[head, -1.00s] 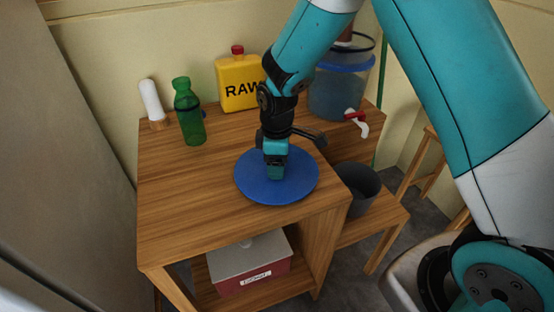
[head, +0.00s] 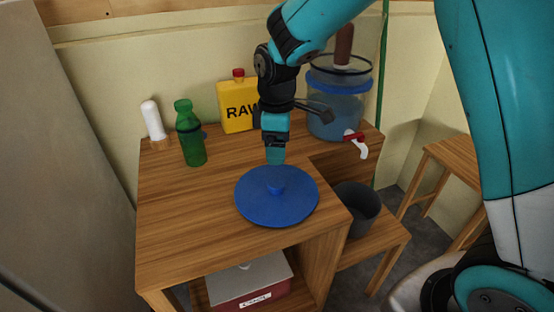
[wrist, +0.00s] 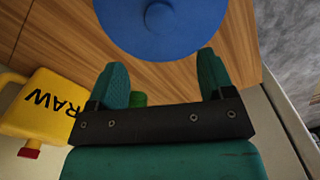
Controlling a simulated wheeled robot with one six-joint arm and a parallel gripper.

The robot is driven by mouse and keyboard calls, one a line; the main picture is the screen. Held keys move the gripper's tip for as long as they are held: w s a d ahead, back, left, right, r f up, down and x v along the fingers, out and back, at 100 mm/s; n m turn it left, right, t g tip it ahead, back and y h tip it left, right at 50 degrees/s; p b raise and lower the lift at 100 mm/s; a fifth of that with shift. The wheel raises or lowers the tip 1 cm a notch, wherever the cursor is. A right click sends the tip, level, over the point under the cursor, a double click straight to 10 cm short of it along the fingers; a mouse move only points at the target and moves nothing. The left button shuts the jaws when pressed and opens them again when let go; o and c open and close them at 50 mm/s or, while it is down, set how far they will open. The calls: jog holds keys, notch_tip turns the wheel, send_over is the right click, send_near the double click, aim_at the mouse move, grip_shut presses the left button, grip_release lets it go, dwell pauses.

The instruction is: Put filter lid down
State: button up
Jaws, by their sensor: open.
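The blue round filter lid (head: 290,208) lies flat on the wooden table top (head: 190,220), near its front right edge, with its small knob facing up. My gripper (head: 275,157) is above the lid's knob, apart from it, and empty. In the wrist view the two teal fingers (wrist: 165,75) are spread wide, with the lid (wrist: 165,25) beyond them. The filter container (head: 335,117), a clear bucket with a blue band and a red and white tap, stands at the back right corner of the table.
A yellow RAW jug (head: 236,112), a green bottle (head: 191,140) and a white cylinder (head: 152,120) stand along the back. A grey bucket (head: 357,210) stands on a lower shelf at right. A red box with a grey lid (head: 250,285) sits under the table. The table's left front is clear.

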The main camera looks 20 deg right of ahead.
jog(key=s+a+r+m+y, duration=0.1)
jog(key=s+r+m, duration=0.1)
jog(key=s, duration=0.6)
jog(key=s+a+r+m+y, duration=0.1)
jog(key=s+a+r+m, duration=0.1)
jog(key=s+r, duration=0.3)
jog(key=s+a+r+m+y, duration=0.1)
jog(key=s+r+y, duration=0.1)
jog(key=s, duration=0.9)
jog(key=shift+s+a+r+m, duration=0.35)
jog(key=shift+s+r+m, duration=0.05)
jog(key=shift+r, duration=0.4)
